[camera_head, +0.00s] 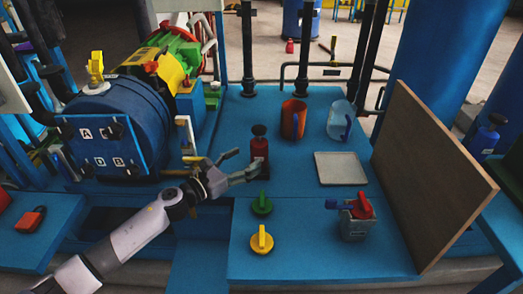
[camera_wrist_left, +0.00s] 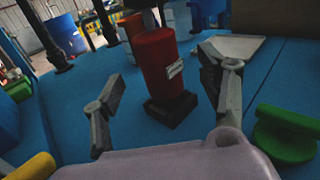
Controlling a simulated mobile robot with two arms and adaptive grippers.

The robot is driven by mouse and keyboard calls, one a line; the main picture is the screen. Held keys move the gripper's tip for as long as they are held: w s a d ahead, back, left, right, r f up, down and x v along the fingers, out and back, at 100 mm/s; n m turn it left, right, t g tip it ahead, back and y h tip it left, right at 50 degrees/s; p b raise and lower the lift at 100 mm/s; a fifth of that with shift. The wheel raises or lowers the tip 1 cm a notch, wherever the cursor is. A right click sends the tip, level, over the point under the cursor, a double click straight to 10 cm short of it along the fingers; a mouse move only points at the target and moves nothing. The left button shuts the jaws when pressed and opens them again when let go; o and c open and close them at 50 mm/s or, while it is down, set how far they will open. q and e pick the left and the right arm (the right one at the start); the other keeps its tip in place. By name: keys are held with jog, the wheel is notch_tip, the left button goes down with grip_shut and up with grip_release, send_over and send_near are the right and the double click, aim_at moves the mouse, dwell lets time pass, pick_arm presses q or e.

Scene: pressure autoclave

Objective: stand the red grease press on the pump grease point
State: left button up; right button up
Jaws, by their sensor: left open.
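The red grease press (camera_head: 259,150) stands upright on the blue bench, with a black top and a black square foot. It also shows in the left wrist view (camera_wrist_left: 163,65), upright, with a pale label; its top is cut off there. My left gripper (camera_head: 243,164) is open and empty, just left of and in front of the press. In the left wrist view its fingers are spread, with the press between and beyond them. I cannot tell which part is the pump grease point. My right gripper is not in view.
A green knob (camera_head: 262,207) and a yellow knob (camera_head: 262,241) lie in front. Behind are an orange mug (camera_head: 291,122) and a clear jug (camera_head: 338,122). A grey plate (camera_head: 340,169), a red-handled grey device (camera_head: 355,225) and a brown board (camera_head: 430,170) are right; the blue autoclave (camera_head: 140,115) is left.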

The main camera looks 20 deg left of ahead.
aim_at(252, 151)
pick_arm(q)
jog(key=shift+x, duration=0.85)
jog(key=x, duration=0.5)
jog(key=shift+w+a+r, duration=0.1)
jog(key=shift+r, duration=0.3)
jog(key=shift+c, duration=0.6)
grip_shut()
jog(key=shift+r, duration=0.1)
